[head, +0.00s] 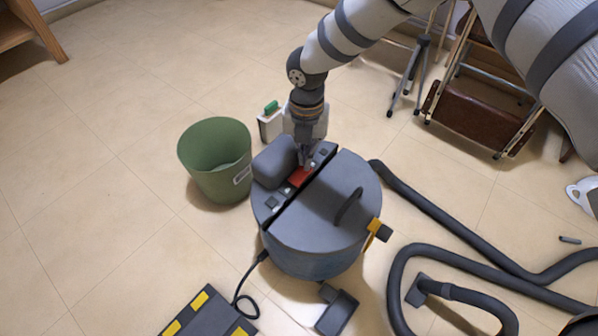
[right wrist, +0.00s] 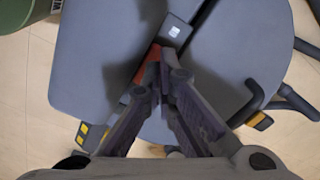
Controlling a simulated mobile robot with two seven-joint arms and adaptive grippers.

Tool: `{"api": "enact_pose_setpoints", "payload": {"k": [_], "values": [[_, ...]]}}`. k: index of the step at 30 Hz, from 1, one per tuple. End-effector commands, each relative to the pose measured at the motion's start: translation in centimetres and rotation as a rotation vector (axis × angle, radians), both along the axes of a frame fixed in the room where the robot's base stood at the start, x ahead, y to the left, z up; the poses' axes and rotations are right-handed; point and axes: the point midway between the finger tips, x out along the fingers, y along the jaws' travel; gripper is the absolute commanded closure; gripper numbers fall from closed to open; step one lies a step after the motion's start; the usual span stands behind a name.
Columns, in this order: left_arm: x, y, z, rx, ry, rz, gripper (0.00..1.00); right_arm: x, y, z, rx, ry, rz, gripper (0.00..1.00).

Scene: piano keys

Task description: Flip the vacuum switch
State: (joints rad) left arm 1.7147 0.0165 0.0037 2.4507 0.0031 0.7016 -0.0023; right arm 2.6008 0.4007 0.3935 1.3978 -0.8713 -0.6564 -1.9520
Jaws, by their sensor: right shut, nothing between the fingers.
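The vacuum (head: 318,222) is a round grey canister standing on the floor, with a dark strip across its lid. A red switch (head: 299,177) sits on that strip; in the right wrist view the red switch (right wrist: 147,62) is partly hidden behind my fingers. My right gripper (head: 306,163) is shut and empty, pointing down at the switch from above. In the right wrist view its fingertips (right wrist: 160,70) overlap the switch's edge; I cannot tell whether they touch it. My left gripper is not in view.
A green bin (head: 216,165) stands left of the vacuum. A black hose (head: 470,262) curls over the floor at right. A black and yellow case (head: 207,315) lies at the front. A brown folding stool (head: 480,110) stands behind right. The floor at left is clear.

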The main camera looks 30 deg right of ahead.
Motion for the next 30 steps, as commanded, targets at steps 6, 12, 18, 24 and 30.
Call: {"api": "enact_pose_setpoints", "payload": {"k": [6, 12, 18, 24, 30], "values": [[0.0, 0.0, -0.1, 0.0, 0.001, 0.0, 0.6, 0.0, 0.0, -0.2, 0.0, 0.0, 0.0, 1.0], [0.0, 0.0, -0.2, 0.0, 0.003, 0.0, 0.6, 0.0, 0.0, -0.5, 0.0, 0.0, 0.0, 1.0], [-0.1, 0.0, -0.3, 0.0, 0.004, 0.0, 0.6, 0.0, 0.0, -0.8, 0.0, 0.0, 0.0, 1.0], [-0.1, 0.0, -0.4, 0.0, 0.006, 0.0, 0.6, 0.0, 0.0, -1.1, -0.001, 0.001, 0.0, 1.0], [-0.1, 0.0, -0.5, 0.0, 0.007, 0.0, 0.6, 0.0, 0.0, -1.4, -0.001, 0.001, 0.0, 1.0]]}}
